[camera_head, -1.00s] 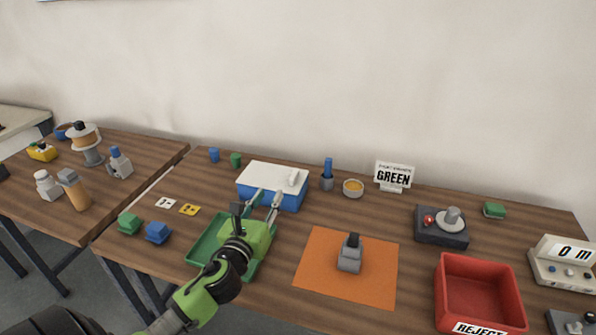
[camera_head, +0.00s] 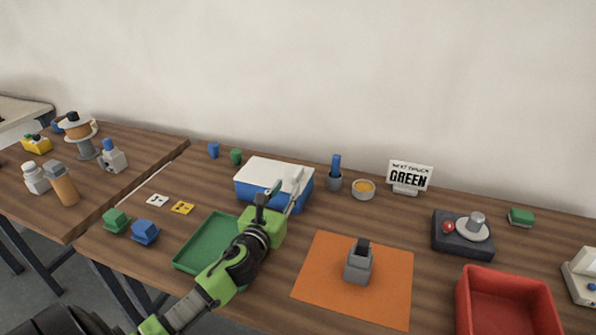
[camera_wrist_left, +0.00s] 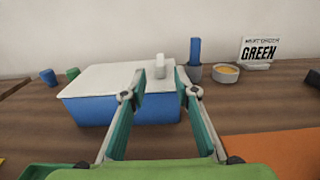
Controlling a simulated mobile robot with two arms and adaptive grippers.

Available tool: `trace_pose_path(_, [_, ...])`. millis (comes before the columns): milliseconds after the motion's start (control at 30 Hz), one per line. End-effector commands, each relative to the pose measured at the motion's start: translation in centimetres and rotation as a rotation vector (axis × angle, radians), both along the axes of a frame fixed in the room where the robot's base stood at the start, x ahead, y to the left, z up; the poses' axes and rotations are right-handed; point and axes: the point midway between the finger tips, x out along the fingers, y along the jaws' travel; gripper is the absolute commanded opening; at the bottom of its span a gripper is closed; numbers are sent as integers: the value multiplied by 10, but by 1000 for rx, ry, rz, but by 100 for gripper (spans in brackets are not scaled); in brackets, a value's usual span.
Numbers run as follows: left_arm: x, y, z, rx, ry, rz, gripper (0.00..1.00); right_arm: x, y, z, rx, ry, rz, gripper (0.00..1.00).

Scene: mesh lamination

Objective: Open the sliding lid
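A blue box (camera_head: 262,196) with a flat white lid (camera_head: 262,172) stands near the back of the table. The lid's small white handle (camera_head: 297,180) is upright near its right end. In the left wrist view, the lid (camera_wrist_left: 105,78) looks closed over the blue box (camera_wrist_left: 85,109), and the handle (camera_wrist_left: 160,68) appears between my fingertips. My left gripper (camera_head: 285,189) is open and empty at the front right of the box. Its two fingers (camera_wrist_left: 160,82) are spread apart and point toward the handle. I cannot tell whether they touch the lid. My right gripper is not in view.
A green tray (camera_head: 190,256) lies below my left arm. An orange mat (camera_head: 330,298) with a grey block (camera_head: 359,264) lies to the right. A grey holder with a blue stick (camera_head: 335,180) and a small bowl (camera_head: 363,190) stand close to the box's right side.

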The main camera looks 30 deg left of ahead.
Motion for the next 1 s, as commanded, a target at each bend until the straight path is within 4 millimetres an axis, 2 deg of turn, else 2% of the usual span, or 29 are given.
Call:
trace_pose_path(33, [11,2,3,-1,-2,0,28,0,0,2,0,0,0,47])
trace_pose_path(300, [61,14,2,-3,-3,1,28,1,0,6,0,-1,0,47])
trace_pose_path(500, [84,20,0,-3,-1,0,28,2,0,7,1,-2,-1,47])
trace_pose_path(700, [94,22,0,-1,0,-1,28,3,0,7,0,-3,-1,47])
trace_pose_path(967, [94,22,0,-1,0,-1,28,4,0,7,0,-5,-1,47])
trace_pose_path(1000, [94,22,0,-1,0,-1,17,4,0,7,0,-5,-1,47])
